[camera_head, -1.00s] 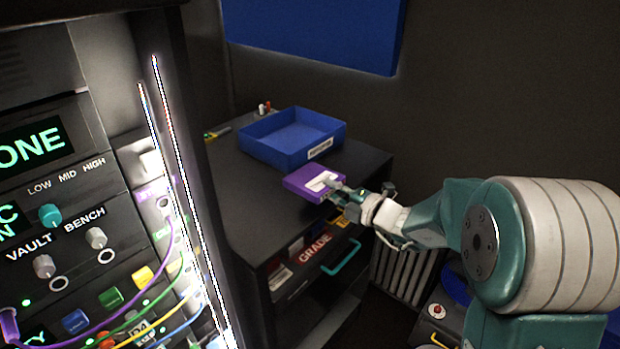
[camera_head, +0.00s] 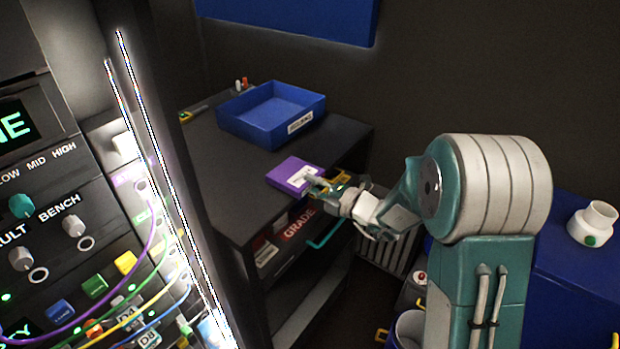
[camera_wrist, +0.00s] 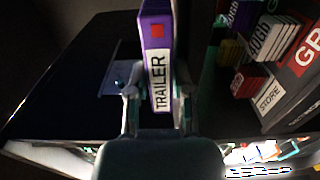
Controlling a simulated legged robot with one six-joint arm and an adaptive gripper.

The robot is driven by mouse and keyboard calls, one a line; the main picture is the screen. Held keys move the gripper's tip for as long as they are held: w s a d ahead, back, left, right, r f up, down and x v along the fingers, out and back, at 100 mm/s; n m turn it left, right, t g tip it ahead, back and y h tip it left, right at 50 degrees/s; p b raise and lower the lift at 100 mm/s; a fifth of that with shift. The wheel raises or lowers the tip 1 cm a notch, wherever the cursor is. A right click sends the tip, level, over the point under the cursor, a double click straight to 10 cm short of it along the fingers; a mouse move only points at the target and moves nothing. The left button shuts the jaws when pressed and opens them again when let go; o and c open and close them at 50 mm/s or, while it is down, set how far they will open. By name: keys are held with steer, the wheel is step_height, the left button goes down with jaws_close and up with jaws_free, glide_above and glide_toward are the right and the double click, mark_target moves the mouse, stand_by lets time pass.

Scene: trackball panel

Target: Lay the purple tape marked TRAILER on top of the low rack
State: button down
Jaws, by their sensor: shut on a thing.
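The purple tape (camera_head: 294,175) is a flat box with a white label. In the wrist view the TRAILER label shows on the purple tape (camera_wrist: 157,60), which sits between the two fingers. My gripper (camera_head: 322,184) is shut on the near end of the tape, at the front edge of the low rack (camera_head: 225,185). The tape appears at about the height of the black rack top; I cannot tell whether it touches it. The rack top also shows in the wrist view (camera_wrist: 75,75).
A blue tray (camera_head: 262,125) stands on the rack top behind the tape. Below the top is an open shelf with a GRADE label (camera_head: 299,224) and a teal handle (camera_head: 331,229). The left part of the top is clear. A tall control panel (camera_head: 60,190) stands at the left.

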steer(key=shift+f, duration=0.2)
steer(key=shift+d+f, duration=0.25)
steer(key=shift+f, duration=0.05)
stand_by(0.4)
steer(key=shift+c, duration=2.1)
jaws_free()
steer(key=shift+a, duration=0.1)
